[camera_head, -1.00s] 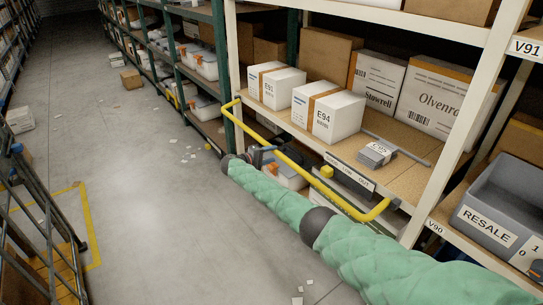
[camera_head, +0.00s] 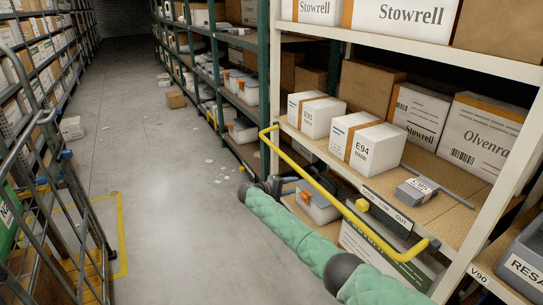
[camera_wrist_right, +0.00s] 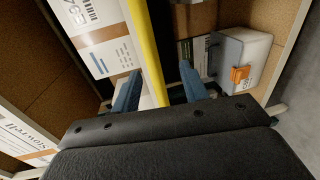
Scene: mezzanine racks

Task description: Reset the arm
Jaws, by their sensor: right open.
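My right arm, in a green padded sleeve, comes in from the lower right in the head view. Its gripper (camera_head: 277,184) is just below and behind the yellow rail (camera_head: 338,200) at the shelf front. In the right wrist view the two blue fingers of this gripper (camera_wrist_right: 158,88) are apart, and the yellow rail (camera_wrist_right: 143,40) crosses the gap between them in the picture. I cannot tell whether the rail touches a finger. I see nothing held. My left gripper is not in view.
White boxes E91 (camera_head: 314,114) and E94 (camera_head: 367,143) stand on the shelf behind the rail. A clear bin (camera_head: 318,203) sits below. A grey RESALE bin (camera_head: 520,255) is at right. A metal cage cart (camera_head: 50,200) stands at left. The aisle floor (camera_head: 150,170) between is mostly clear.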

